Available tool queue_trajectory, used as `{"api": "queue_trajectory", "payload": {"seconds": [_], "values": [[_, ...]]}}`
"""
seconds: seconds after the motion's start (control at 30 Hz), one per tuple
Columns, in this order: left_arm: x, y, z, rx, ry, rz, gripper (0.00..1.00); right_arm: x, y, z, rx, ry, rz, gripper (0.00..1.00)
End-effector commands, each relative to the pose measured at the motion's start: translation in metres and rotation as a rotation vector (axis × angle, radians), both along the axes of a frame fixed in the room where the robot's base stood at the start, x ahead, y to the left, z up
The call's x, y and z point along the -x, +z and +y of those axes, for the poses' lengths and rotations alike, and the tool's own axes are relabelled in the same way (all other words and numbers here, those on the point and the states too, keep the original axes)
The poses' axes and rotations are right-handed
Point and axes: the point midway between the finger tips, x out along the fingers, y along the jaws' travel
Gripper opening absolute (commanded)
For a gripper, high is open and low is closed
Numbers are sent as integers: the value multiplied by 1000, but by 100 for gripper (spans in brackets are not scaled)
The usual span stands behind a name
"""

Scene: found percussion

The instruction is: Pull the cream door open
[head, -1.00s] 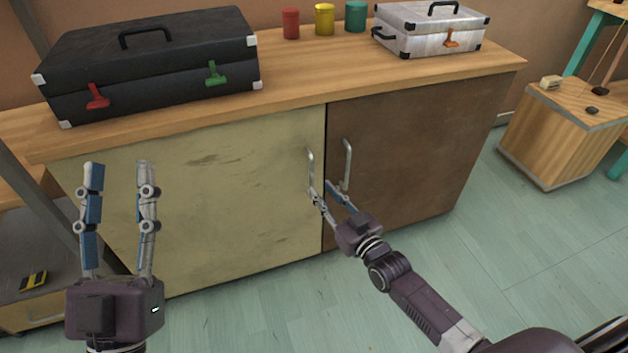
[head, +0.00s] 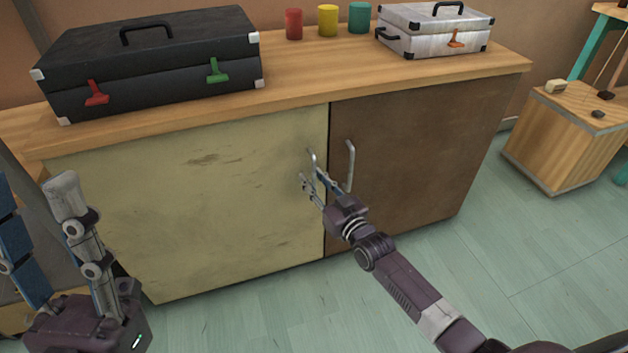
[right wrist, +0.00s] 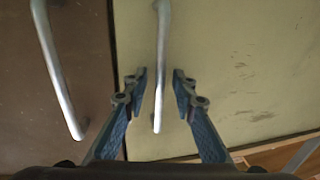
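The cream door (head: 200,200) is the left door of the wooden cabinet and looks shut, level with the brown door beside it. Its metal bar handle (head: 312,162) stands upright near its right edge. My right gripper (head: 311,178) is at the lower part of this handle. In the right wrist view the cream door's handle (right wrist: 161,70) runs down between the two open fingers (right wrist: 160,78), with gaps visible on both sides.
The brown door (head: 420,160) has its own handle (head: 350,165) close to the right of my right gripper. A black case (head: 150,65), several coloured cans and a silver case (head: 433,32) stand on the cabinet top. A wooden box (head: 565,140) stands right. The floor in front is clear.

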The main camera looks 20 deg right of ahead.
Motion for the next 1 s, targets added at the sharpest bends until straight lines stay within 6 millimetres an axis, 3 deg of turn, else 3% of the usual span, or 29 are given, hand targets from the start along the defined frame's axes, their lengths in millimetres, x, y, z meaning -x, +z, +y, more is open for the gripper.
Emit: {"api": "queue_trajectory", "payload": {"seconds": [0.07, 0.3, 0.77, 1.0], "values": [[0, 0, 0, 0, 0, 1, 40, 0, 0, 0, 0, 0, 0, 24], [0, 0, 0, 0, 0, 1, 40, 0, 0, 0, 0, 0, 0, 0], [-2, 0, 0, -2, 1, 7, 40, 1, 0, 0, 0, -1, 0, 0], [-31, -9, -7, -44, 7, 142, 40, 8, 1, 0, -2, -12, 1, 0]]}}
